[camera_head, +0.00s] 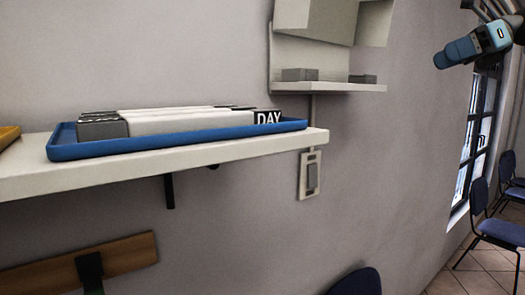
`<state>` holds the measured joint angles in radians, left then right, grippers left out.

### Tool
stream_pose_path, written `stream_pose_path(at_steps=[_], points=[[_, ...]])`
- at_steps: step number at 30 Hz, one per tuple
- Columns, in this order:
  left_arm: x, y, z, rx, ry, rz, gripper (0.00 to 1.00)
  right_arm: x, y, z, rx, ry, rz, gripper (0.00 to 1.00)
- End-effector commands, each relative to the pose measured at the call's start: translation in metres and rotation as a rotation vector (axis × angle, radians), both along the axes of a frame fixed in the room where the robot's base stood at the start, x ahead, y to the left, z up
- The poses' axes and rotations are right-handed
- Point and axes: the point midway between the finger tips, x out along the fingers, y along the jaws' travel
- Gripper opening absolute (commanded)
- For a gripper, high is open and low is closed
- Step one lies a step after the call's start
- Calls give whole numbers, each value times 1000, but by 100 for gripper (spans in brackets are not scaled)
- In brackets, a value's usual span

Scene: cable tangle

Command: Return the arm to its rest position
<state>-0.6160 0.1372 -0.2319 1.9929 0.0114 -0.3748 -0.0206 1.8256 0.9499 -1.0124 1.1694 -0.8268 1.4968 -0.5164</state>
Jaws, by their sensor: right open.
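My right arm enters at the upper right corner, held high and away from the shelf. Its blue-grey end part with the right gripper (468,48) shows in front of the wall near the window. The fingers are small and hard to make out; nothing is seen held there. My left gripper is not in view. No cable shows.
A white wall shelf (35,182) holds a blue tray (190,138) with several boxes, one marked "DAY". A small shelf unit (330,87) hangs at the upper middle. Blue chairs (505,233) stand at the right.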

Motion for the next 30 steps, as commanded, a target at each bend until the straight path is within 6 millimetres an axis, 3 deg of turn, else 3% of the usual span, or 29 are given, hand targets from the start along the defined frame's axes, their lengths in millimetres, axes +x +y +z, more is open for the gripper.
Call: stream_pose_path(at_steps=[6,15,23,30], points=[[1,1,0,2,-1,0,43,44,32,-98,202,149,-17,55],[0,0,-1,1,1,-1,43,72,63,-243,528,410,-121,55],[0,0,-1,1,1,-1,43,65,72,-370,798,666,-292,55],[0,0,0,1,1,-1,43,32,67,-487,1020,911,-517,55]])
